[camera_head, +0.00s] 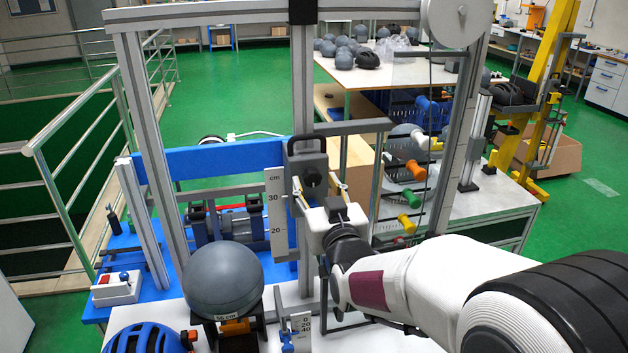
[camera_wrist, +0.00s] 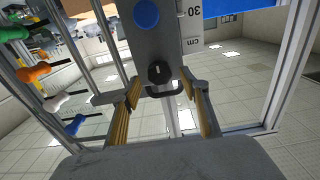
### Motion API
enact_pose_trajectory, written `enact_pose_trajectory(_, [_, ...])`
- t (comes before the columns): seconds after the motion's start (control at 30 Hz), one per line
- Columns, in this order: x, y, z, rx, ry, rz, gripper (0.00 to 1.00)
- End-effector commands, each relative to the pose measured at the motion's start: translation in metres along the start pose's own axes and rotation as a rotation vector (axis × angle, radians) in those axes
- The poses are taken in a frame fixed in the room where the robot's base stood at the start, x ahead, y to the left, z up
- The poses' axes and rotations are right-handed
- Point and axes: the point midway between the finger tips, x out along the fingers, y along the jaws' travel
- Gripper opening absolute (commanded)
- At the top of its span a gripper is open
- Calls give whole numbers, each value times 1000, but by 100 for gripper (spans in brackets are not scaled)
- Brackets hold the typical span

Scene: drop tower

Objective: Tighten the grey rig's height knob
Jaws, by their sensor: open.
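The grey rig is a tall frame (camera_head: 304,95) with a grey carriage (camera_head: 308,152) on its middle post, beside a white centimetre scale (camera_head: 276,212). The black height knob (camera_head: 312,177) sits on the carriage face. In the wrist view the knob (camera_wrist: 158,72) shows between and beyond my fingertips, with a dark handle just below it. My gripper (camera_head: 320,190) is open, its yellow-padded fingers pointing at the carriage on either side of the knob. In the wrist view the gripper (camera_wrist: 159,92) has a gap on both sides of the knob. I cannot tell whether the fingertips reach its depth.
A grey ball-shaped headform (camera_head: 223,279) stands left of the post, with a blue helmet (camera_head: 145,338) in front. Coloured handles (camera_head: 413,170) hang right of the carriage, behind my arm. A small second scale (camera_head: 301,328) stands low near the post.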

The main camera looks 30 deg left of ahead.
Motion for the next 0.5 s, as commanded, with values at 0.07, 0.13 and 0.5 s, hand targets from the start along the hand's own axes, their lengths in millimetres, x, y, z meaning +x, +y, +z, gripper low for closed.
enact_pose_trajectory(0.07, [7,0,0,0,0,0,45])
enact_pose_trajectory(0.13, [12,0,0,0,0,0,45])
enact_pose_trajectory(0.5, [23,0,0,0,-1,0,45])
